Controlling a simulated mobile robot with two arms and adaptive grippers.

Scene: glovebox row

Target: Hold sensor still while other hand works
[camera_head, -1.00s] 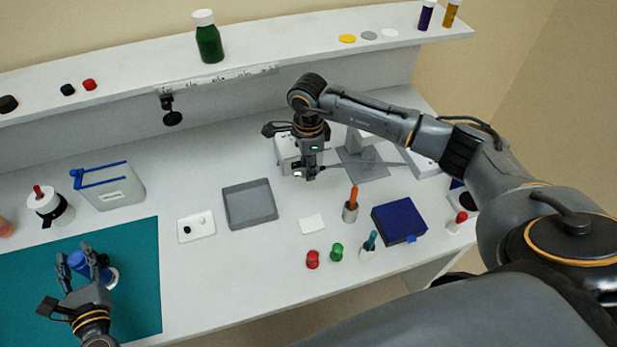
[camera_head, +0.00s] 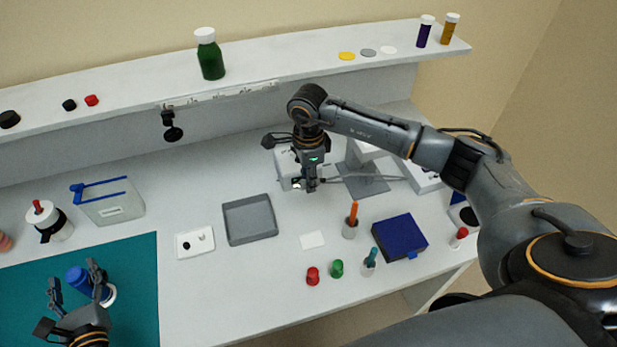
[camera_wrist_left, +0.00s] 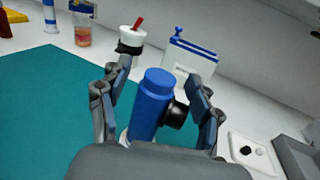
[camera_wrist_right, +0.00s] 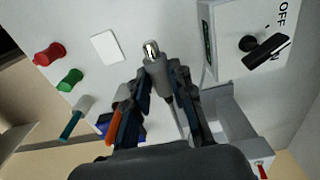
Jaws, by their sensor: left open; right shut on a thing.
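My right gripper (camera_head: 305,187) is shut on a grey, silver-tipped sensor (camera_wrist_right: 155,62), held above the white bench; its tip sticks out past the fingers in the right wrist view. A thin grey cable (camera_head: 365,178) runs off to the right near this gripper. My left gripper (camera_head: 74,275) is open over the teal mat, with a finger on each side of a blue cylinder (camera_wrist_left: 152,100). The cylinder has a black knob on its right side and a pale base. Its lower part is hidden, and I cannot tell whether the fingers touch it.
A grey tray (camera_head: 250,238) and a white card (camera_head: 312,240) lie between the arms. A blue box (camera_head: 400,237), red cap (camera_head: 312,276) and green cap (camera_head: 337,268) stand nearer the front. A white box with an OFF label (camera_wrist_right: 255,50) is close to the right gripper.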

